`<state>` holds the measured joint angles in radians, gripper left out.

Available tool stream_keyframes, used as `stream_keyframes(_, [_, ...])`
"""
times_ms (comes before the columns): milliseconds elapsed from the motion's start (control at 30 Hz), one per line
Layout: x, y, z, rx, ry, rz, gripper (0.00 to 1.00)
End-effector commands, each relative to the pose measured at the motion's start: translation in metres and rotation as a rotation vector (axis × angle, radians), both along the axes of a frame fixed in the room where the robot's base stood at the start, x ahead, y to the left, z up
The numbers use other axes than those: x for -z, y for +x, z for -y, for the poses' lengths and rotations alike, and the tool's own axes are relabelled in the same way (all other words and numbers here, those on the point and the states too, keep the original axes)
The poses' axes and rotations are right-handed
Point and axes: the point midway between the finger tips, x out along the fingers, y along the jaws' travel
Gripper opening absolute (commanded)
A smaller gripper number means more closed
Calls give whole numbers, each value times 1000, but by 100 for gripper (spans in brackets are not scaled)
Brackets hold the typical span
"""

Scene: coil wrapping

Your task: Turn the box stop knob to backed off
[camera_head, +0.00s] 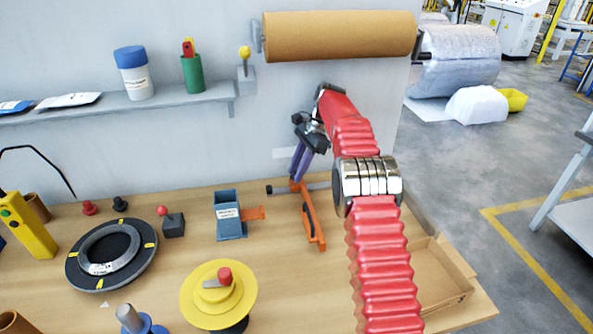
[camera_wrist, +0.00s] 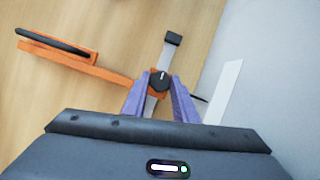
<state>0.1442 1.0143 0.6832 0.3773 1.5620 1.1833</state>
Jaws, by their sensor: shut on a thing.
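The box stop shows in the wrist view as a grey metal bar (camera_wrist: 168,58) with a black end block (camera_wrist: 173,38) and a small round black knob (camera_wrist: 159,82) with a pale mark line. My gripper (camera_wrist: 160,79) has its two purple fingers on either side of the knob, shut on it. In the head view my gripper (camera_head: 298,171) reaches down at the back of the bench, and its fingers hide the knob. The bar's black end (camera_head: 270,190) shows to the left of the fingers.
An orange arm with a black grip (camera_wrist: 52,43) lies beside the knob; this orange tool (camera_head: 312,222) also shows in the head view. A blue-grey holder (camera_head: 230,224) stands left of it. A brown paper roll (camera_head: 340,36) hangs above. A shallow cardboard box (camera_head: 458,262) lies right.

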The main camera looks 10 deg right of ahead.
Motion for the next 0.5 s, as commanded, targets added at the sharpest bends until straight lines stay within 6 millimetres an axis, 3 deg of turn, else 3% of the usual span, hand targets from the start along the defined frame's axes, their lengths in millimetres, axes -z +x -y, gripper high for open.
stream_keyframes(500, [0,2,0,-75,-1,7,3])
